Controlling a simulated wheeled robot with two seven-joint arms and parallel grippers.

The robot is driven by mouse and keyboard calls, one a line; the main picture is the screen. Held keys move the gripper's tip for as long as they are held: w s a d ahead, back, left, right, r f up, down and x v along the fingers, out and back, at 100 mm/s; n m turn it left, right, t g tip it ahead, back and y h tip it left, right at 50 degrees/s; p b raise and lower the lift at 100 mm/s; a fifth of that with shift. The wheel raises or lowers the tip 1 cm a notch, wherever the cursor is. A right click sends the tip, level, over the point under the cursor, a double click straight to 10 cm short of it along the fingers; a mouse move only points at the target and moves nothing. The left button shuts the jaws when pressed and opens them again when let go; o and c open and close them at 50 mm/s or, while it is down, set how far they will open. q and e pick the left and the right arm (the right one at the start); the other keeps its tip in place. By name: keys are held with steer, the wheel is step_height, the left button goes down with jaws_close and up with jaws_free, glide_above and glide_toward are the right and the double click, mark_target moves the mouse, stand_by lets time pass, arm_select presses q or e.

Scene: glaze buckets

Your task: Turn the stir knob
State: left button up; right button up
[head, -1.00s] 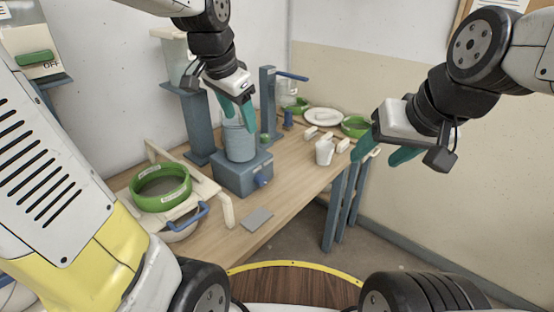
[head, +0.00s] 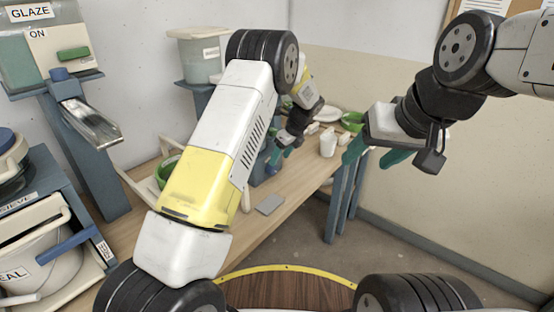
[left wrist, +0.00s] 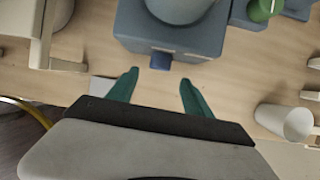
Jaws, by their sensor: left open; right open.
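The stir knob is a small blue knob (left wrist: 160,61) on the front of a blue-grey stirrer base (left wrist: 128,40) in the left wrist view. My left gripper (left wrist: 158,80) is open, its green fingers spread to either side just short of the knob, not visibly touching it. A bucket (left wrist: 180,8) stands on the base. In the head view my left gripper (head: 280,153) is beside the base (head: 259,172), and my left arm hides the bucket and most of the base; I cannot make out the knob there. My right gripper (head: 376,156) is open and empty, right of the bench.
A white cup (left wrist: 284,122) stands on the bench (head: 290,190) right of the stirrer. A grey plate (head: 270,204) lies near the front edge. A green-rimmed sieve (head: 165,172) is left, and a GLAZE dispenser (head: 45,75) stands far left.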

mark_target(273, 169)
arm_select(q)
steer(key=x, duration=0.7)
steer(key=shift+f, duration=0.1)
steer(key=shift+c, duration=0.5)
jaws_close()
steer(key=t+h, duration=0.2)
steer(key=t, duration=0.1)
steer(key=shift+s+a+n, duration=0.15)
steer(key=shift+s+n, duration=0.15)
steer(key=shift+n, duration=0.1)
steer(key=shift+a+f+n+t+h, duration=0.1)
steer(key=shift+n+t+h, duration=0.2)
steer(key=shift+t+h, duration=0.7)
